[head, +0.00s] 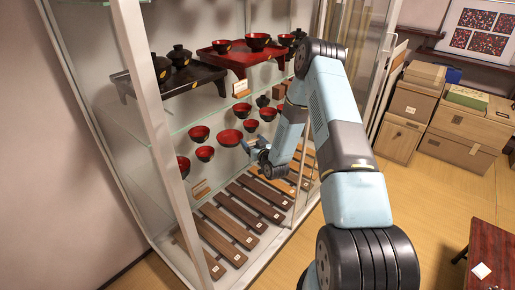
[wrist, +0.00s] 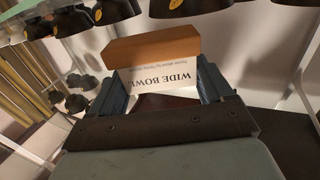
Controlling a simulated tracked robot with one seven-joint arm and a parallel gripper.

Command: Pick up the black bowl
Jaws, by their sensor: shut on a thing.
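Black lidded bowls (head: 180,56) stand on a black tray on the upper shelf of the glass cabinet in the head view. Another dark bowl (head: 263,100) is on the lower glass shelf. Dark bowls with gold marks (wrist: 75,103) show at the left in the wrist view. No black bowl is between the fingers.
Red bowls (head: 229,138) crowd the glass shelf near my gripper. A red tray stand (head: 240,58) is above. Slatted wooden boards (head: 230,225) lie below. The cabinet's metal post (head: 143,60) stands at the left. Cardboard boxes (head: 455,140) are at the right.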

